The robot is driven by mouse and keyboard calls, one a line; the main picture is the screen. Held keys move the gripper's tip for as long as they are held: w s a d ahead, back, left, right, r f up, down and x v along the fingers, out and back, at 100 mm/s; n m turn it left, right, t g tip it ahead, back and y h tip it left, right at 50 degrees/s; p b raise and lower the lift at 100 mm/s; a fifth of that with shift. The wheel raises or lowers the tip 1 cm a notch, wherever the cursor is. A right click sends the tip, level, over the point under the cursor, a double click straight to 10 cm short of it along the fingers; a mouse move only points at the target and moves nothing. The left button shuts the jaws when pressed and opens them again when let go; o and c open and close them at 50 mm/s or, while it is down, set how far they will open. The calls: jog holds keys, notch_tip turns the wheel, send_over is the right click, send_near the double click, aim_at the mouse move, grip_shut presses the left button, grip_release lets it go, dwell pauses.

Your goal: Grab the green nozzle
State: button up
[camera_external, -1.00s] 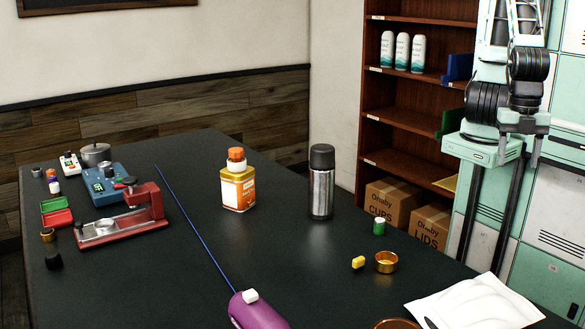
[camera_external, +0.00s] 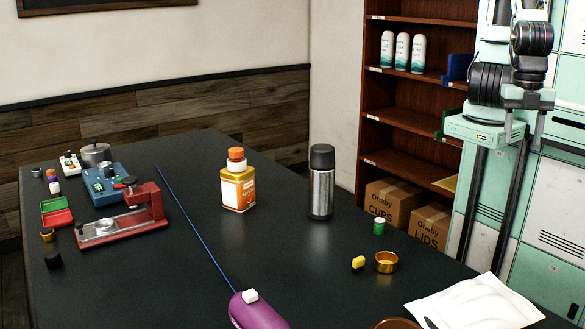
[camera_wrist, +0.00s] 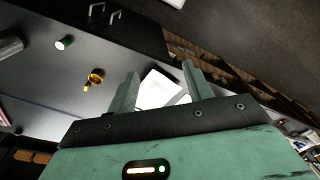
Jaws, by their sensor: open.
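The green nozzle (camera_external: 379,227) is a small green cylinder with a pale top, standing upright on the dark table toward its right edge. It also shows in the wrist view (camera_wrist: 64,43) at upper left, in the open and away from my fingers. My gripper (camera_wrist: 158,77) is open, with its two teal fingers spread and nothing between them. It is well clear of the nozzle. In the wrist view, a white sheet-like item lies beyond the fingertips.
A brass ring (camera_external: 386,263) and a small yellow piece (camera_external: 358,263) lie close to the nozzle. A steel flask (camera_external: 321,182) stands behind and left. A white sheet-like item (camera_external: 470,302) lies at front right. A purple object (camera_external: 258,312) is at the front.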

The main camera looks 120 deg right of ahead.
jog(key=w+d+f+m+g+y+b, duration=0.1)
jog(key=w+d+f+m+y+b, duration=0.2)
jog(key=d+f+m, duration=0.45)
jog(key=w+d+f+m+g+y+b, duration=0.15)
jog(key=w+d+f+m+y, duration=0.3)
jog(key=d+m, duration=0.55)
jog(key=d+f+m+t+y+b, duration=0.25)
jog(key=d+f+m+t, duration=0.2)
jog(key=d+m, duration=0.5)
jog(key=m+t+h+b, duration=0.1)
jog(key=m+t+h, duration=0.1)
jog(key=m+t, duration=0.6)
send_near(380, 220)
jog(key=f+p, duration=0.1)
jog(key=w+a+p, duration=0.1)
jog(key=shift+w+a+f+m+p, duration=0.2)
jog(key=shift+f+m+p, duration=0.1)
jog(key=shift+f+p, duration=0.1)
jog(key=p+x, duration=0.2)
jog(key=x, duration=0.1)
jog(key=shift+w+a+r, duration=0.2)
jog(key=shift+w+a, duration=0.05)
jog(key=shift+w, duration=0.1)
jog(key=shift+w+a+f, duration=0.35)
jog(key=shift+w+f, duration=0.1)
jog(key=shift+c, duration=0.3)
